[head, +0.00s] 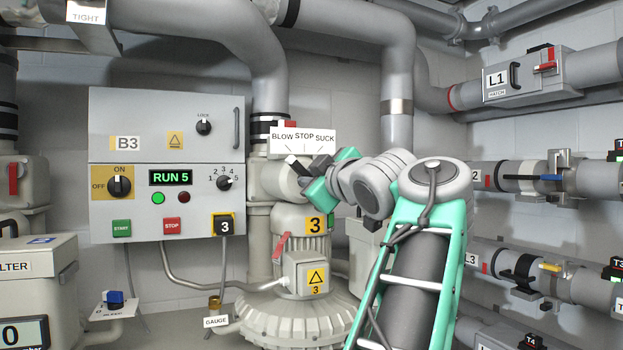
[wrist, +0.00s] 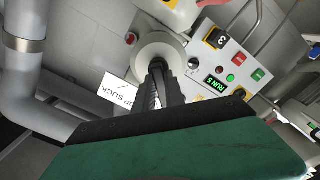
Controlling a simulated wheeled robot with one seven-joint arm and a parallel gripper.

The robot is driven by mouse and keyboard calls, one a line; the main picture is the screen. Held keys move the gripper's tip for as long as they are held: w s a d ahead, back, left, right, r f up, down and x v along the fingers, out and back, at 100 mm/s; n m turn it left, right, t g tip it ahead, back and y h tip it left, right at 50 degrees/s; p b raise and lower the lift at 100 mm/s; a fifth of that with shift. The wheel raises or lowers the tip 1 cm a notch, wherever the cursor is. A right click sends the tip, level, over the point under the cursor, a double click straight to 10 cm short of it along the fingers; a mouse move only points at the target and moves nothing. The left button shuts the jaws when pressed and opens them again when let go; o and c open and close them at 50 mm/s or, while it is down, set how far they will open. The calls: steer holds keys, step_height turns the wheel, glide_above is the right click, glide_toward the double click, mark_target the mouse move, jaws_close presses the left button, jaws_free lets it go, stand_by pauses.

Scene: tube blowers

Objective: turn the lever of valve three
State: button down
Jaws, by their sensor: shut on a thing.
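Valve three is the grey round-faced valve body (head: 278,181) above the blower marked with a yellow 3 (head: 316,225). Its white plate (head: 302,141) reads BLOW, STOP, SUCK; part of the plate also shows upside down in the wrist view (wrist: 119,96). My gripper (head: 301,168) is at the valve's face, just below the plate, with its dark fingers close together. In the wrist view, my gripper (wrist: 159,72) is shut on the dark lever in front of the round grey hub (wrist: 162,50). The fingers hide most of the lever, so its exact pointing is unclear.
Control panel B3 (head: 167,185) stands left of the valve; its display (head: 171,177) reads RUN 5. A thick grey pipe (head: 398,80) comes down behind my arm. Pipes with small levers, one at box L1 (head: 530,78), line the right wall. The filter box (head: 35,290) is at lower left.

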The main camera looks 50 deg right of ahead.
steer(key=shift+m, duration=0.3)
steer(key=shift+s+d+r+m+p, duration=0.15)
steer(key=shift+m+p, duration=0.9)
steer(key=shift+m, duration=0.95)
steer(key=shift+d+m+p, duration=0.15)
steer(key=shift+m+p, duration=0.85)
steer(key=shift+m, duration=1)
steer(key=c, duration=1.4)
jaws_free()
